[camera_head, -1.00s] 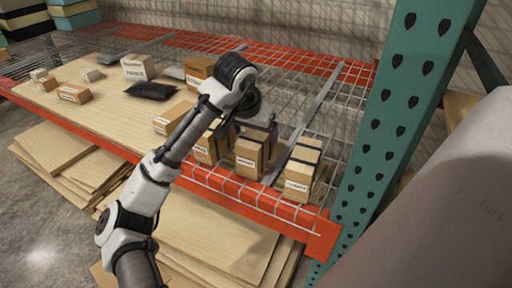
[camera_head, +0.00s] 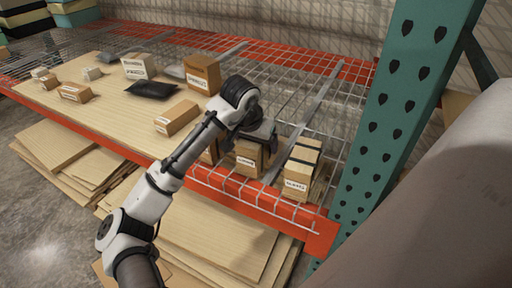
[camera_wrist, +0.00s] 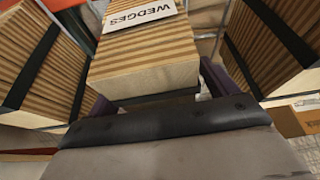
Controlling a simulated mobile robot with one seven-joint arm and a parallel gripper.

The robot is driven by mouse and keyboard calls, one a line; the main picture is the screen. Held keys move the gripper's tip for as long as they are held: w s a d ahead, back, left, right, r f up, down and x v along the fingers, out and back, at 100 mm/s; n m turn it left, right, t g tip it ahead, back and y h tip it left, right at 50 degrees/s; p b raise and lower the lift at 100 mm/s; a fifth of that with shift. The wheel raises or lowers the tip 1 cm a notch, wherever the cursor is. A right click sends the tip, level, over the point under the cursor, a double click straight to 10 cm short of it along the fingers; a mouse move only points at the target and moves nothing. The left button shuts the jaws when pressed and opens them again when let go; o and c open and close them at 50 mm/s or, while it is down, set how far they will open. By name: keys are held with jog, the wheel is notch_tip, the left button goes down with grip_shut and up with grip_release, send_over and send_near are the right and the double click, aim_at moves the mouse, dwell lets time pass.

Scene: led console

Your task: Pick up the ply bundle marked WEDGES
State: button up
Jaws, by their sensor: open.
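The ply bundle marked WEDGES (camera_wrist: 145,50) is a ribbed stack of wood with a white label, filling the upper middle of the wrist view. In the head view it appears to be the middle bundle (camera_head: 247,158) of three at the shelf front, its top covered by my gripper. My gripper (camera_wrist: 155,92) is open, with one dark finger on each side of the bundle's near end. Whether the fingers touch it cannot be told.
Similar strapped bundles stand close on both sides: one on the right (camera_head: 302,166) and one on the left (camera_head: 209,154), mostly hidden by my arm. A green upright (camera_head: 400,110) rises to the right. Boxes and a dark pouch (camera_head: 153,89) lie farther left on the board.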

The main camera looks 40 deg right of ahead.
jog(key=shift+f, duration=0.1)
dwell(0.3)
jog(key=c, duration=1.5)
